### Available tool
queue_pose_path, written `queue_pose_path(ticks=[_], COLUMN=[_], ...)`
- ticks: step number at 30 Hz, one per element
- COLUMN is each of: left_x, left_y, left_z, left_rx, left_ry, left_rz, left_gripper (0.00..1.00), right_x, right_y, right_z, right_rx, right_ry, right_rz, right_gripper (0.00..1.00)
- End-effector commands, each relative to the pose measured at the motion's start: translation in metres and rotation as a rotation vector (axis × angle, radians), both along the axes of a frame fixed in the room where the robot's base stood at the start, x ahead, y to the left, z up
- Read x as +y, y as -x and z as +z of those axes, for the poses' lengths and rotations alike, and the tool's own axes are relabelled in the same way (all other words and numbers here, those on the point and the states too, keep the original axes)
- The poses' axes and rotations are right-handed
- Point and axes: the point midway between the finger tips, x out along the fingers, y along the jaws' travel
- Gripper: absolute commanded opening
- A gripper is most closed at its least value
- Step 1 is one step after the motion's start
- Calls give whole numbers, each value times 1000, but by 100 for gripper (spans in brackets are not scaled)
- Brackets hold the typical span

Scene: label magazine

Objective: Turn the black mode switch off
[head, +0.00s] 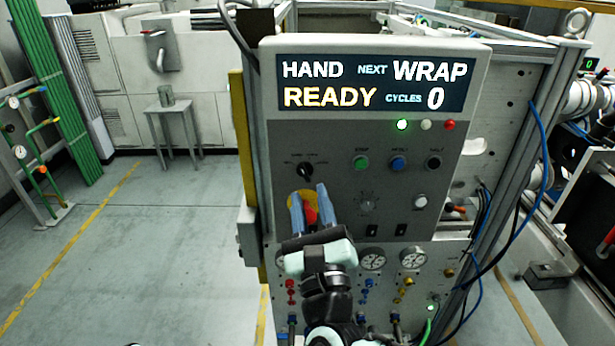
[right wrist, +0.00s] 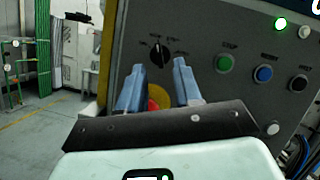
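The black mode switch (head: 305,170) is a round knob on the upper left of the grey control panel (head: 330,135), with small lettering around it. In the right wrist view the knob (right wrist: 160,54) shows above and between the fingertips, its handle nearly upright. My right gripper (head: 309,192) is open, its two blue fingers apart and pointing up at the panel just below the switch. It does not touch the switch. In the right wrist view the gripper (right wrist: 158,68) holds nothing. My left gripper is not in view.
A red and yellow emergency stop (head: 311,213) sits behind my right fingers. Green (head: 361,162), blue (head: 398,163) and black (head: 434,163) buttons are right of the switch. The display (head: 376,84) reads HAND, READY, NEXT WRAP, CYCLES 0. Gauges (head: 372,259) and valves are below.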

Motion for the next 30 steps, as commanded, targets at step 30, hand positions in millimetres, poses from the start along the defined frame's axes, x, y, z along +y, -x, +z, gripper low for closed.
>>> queue_pose_path(ticks=[30], left_x=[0], left_y=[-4], left_z=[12], left_rx=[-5], left_ry=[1], left_rz=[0], left_gripper=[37], right_x=[5], right_y=[-33], right_z=[12], right_rx=[0], right_ry=[6], right_rz=[0], right_gripper=[0])
